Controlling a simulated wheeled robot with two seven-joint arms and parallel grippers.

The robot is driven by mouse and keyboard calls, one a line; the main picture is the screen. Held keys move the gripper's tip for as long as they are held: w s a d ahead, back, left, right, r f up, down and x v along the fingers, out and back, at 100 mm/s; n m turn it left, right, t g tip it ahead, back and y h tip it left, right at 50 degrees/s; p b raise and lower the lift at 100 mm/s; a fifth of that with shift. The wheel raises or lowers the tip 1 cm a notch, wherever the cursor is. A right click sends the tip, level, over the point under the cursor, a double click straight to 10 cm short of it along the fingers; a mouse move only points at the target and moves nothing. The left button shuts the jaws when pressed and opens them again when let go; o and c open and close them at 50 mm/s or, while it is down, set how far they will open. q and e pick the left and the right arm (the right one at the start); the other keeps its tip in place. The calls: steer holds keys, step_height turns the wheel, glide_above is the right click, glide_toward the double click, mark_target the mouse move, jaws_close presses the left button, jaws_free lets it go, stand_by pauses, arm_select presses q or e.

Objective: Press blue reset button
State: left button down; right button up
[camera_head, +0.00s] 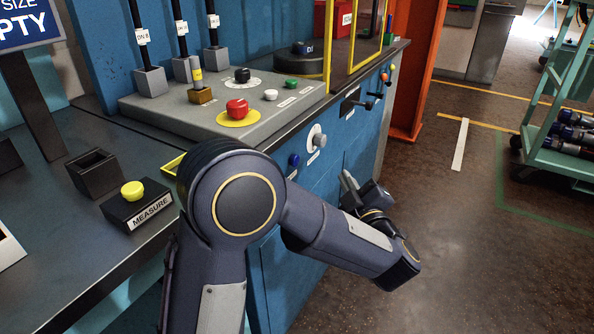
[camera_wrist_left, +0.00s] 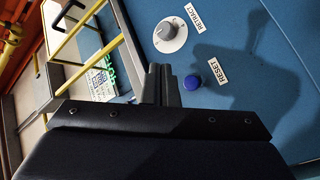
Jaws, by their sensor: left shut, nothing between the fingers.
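The blue reset button (camera_head: 294,160) sits on the blue front panel of the machine, below the worktop edge. It also shows in the left wrist view (camera_wrist_left: 192,82), beside a white RESET label (camera_wrist_left: 217,70). My left gripper (camera_head: 347,180) is in front of the panel, to the right of and lower than the button in the head view. In the left wrist view its fingers (camera_wrist_left: 160,70) are shut and empty, just left of the button in the picture. A gap between fingers and button shows there; their distance from the panel is hard to judge. My right gripper is not in view.
A grey knob on a white disc (camera_head: 317,137), labelled RETRACT in the wrist view, is close to the button. A red mushroom button (camera_head: 237,108) is on the grey console above. A yellow MEASURE button (camera_head: 132,190) is on the left bench. Floor to the right is open before a green cart (camera_head: 560,150).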

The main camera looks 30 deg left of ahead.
arm_select(q)
steer(key=shift+a, duration=0.1)
steer(key=a, duration=0.8)
steer(key=shift+w+a, duration=0.3)
steer(key=shift+a, duration=0.05)
stand_by(2.0)
steer(key=shift+a, duration=0.4)
steer(key=shift+w+a, duration=0.1)
steer(key=shift+a, duration=0.4)
stand_by(0.7)
steer(key=shift+d, duration=0.9)
steer(key=shift+s+d+b, duration=0.15)
steer(key=shift+d+b, duration=0.05)
steer(key=shift+d, duration=1.05)
steer(key=shift+s+d+b, duration=0.15)
steer(key=shift+d, duration=1.1)
